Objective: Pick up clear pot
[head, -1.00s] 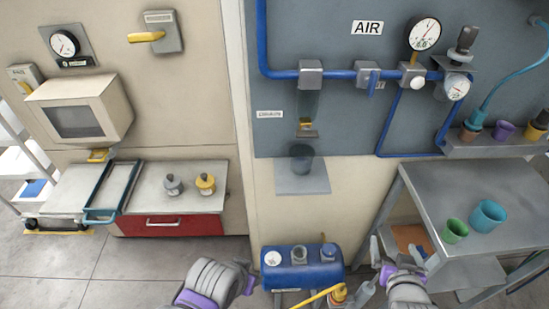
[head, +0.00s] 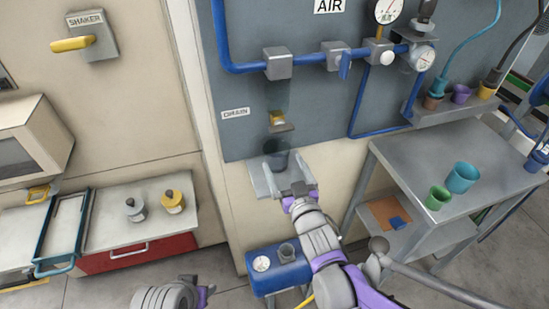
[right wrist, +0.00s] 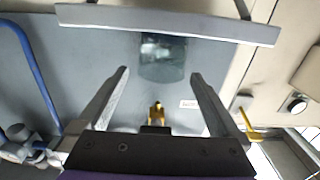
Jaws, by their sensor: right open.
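The clear pot (head: 276,157), a dark see-through cup, stands on the small grey wall shelf (head: 262,182) under the drain. In the right wrist view, which is upside down, the pot (right wrist: 162,60) touches the shelf (right wrist: 165,22) and lies ahead of the fingertips, roughly centred between them. My right gripper (head: 288,180) is open and empty, just in front of the shelf; its fingers partly cover the shelf. It also shows in the right wrist view (right wrist: 160,76). My left gripper (head: 205,293) is at the bottom edge, partly cut off, and its jaws are unclear.
A yellow-ended drain spout (head: 278,120) is above the pot. A blue tank (head: 278,268) stands below the shelf. A grey table (head: 420,160) at right holds a green cup (head: 437,198) and a teal cup (head: 462,177). A red drawer cabinet (head: 135,252) is at left.

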